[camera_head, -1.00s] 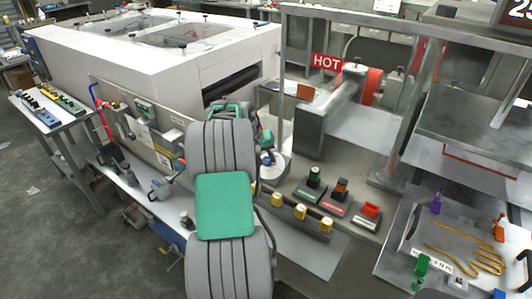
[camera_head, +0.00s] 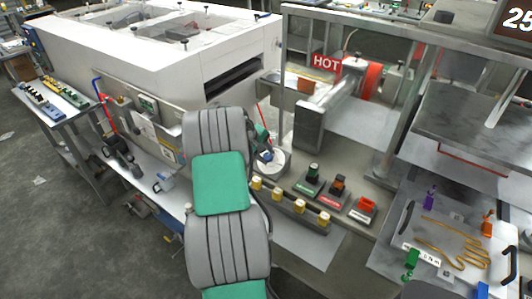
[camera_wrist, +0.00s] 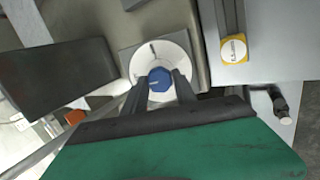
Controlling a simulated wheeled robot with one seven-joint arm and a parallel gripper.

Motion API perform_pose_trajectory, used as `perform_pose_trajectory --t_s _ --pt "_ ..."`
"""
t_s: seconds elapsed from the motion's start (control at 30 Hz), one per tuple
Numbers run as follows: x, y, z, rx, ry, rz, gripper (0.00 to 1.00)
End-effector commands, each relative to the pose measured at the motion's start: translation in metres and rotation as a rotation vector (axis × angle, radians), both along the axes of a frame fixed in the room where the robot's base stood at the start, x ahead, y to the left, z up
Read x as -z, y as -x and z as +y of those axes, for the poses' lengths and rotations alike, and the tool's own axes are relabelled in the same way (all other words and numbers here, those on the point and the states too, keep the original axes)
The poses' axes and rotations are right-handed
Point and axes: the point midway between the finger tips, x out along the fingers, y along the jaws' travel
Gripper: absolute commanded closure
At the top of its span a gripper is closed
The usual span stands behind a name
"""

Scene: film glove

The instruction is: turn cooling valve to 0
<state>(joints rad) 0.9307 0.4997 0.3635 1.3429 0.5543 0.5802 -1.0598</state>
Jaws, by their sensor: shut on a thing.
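The cooling valve shows as a blue knob (camera_wrist: 159,80) at the middle of a round white dial (camera_wrist: 148,56) in the wrist view. The dial has dark marks, too small to read. My gripper (camera_wrist: 162,88) has its two dark fingers on either side of the knob and is shut on it. In the head view the white dial (camera_head: 277,163) sits on the bench just right of my arm. My gripper (camera_head: 262,148) is partly hidden there by my own arm, and a bit of blue (camera_head: 267,155) shows by the dial.
A metal block (camera_head: 312,125) and a red HOT sign (camera_head: 327,64) stand behind the dial. A white machine housing (camera_head: 150,55) fills the back left.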

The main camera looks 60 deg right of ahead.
Motion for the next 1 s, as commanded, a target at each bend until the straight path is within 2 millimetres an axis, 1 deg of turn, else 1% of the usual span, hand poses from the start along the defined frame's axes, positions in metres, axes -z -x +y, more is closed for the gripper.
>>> perform_pose_trajectory --t_s 0.23,0.7,0.73,1.0 --pt "-0.0006 -0.0002 -0.0001 -0.063 -0.005 0.035 1.00" --pt "-0.0003 -0.0002 -0.0002 -0.076 -0.005 0.042 1.00" --pt "-0.0004 -0.0002 -0.0002 -0.076 -0.005 0.042 0.66" --pt "-0.0002 -0.0001 0.0000 -0.075 -0.006 0.042 0.45"
